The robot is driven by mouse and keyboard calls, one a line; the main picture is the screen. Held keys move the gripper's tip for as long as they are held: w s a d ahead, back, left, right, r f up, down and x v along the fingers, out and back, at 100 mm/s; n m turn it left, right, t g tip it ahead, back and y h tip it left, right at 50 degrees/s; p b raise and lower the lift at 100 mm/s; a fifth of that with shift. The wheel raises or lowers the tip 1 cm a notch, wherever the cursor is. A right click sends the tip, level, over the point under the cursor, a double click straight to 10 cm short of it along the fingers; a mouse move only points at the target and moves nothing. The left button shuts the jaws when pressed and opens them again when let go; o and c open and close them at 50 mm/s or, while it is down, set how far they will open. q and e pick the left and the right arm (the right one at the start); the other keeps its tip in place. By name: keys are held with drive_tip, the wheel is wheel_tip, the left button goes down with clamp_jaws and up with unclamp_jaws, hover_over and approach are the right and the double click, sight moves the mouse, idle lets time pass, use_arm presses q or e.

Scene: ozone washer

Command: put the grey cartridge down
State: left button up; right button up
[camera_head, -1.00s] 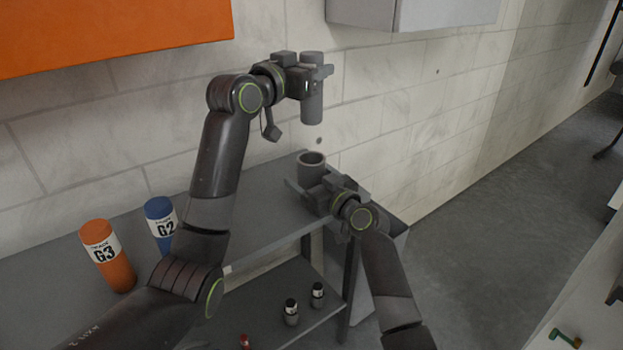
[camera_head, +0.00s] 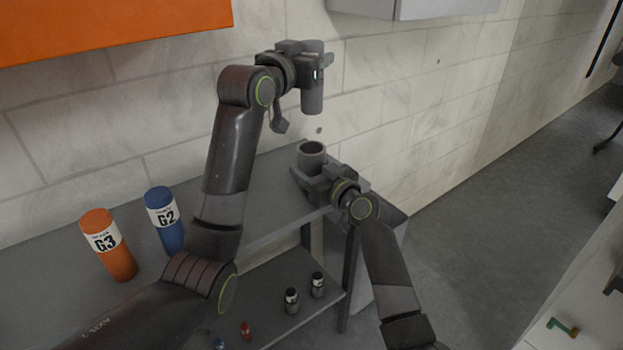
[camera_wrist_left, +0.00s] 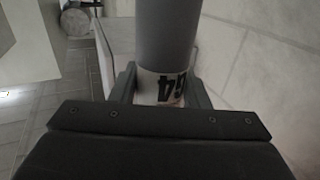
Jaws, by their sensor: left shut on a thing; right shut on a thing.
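My left gripper (camera_head: 314,70) is shut on the grey cartridge (camera_head: 313,98). The cartridge hangs upright in the air near the wall. It also shows in the left wrist view (camera_wrist_left: 168,35), with a white label marked G4 between the fingers. My right gripper (camera_head: 318,180) is shut on a grey open-topped cup (camera_head: 311,155) at the right end of the shelf top. The cup looks upright, and the cartridge appears above it, with a gap between them. Whether the cup touches the shelf is hidden by the right gripper.
An orange G3 canister (camera_head: 109,258) and a blue G2 canister (camera_head: 170,237) stand on the grey shelf top (camera_head: 262,195). Several small bottles stand on the lower shelf (camera_head: 262,285). An orange panel (camera_head: 110,25) and a grey box (camera_head: 440,8) hang above.

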sight(311, 142)
use_arm(q)
wheel_tip(311, 142, down, 18)
drive_tip(key=shift+n+y, duration=0.3)
drive_tip(key=shift+y, duration=0.1)
drive_tip(key=shift+f, duration=0.1)
drive_tip(key=o, duration=1.1)
drive_tip(key=shift+s+a, duration=0.25)
drive_tip(key=shift+s, duration=0.25)
drive_tip(key=v, duration=1.1)
drive_tip(key=shift+f, duration=0.1)
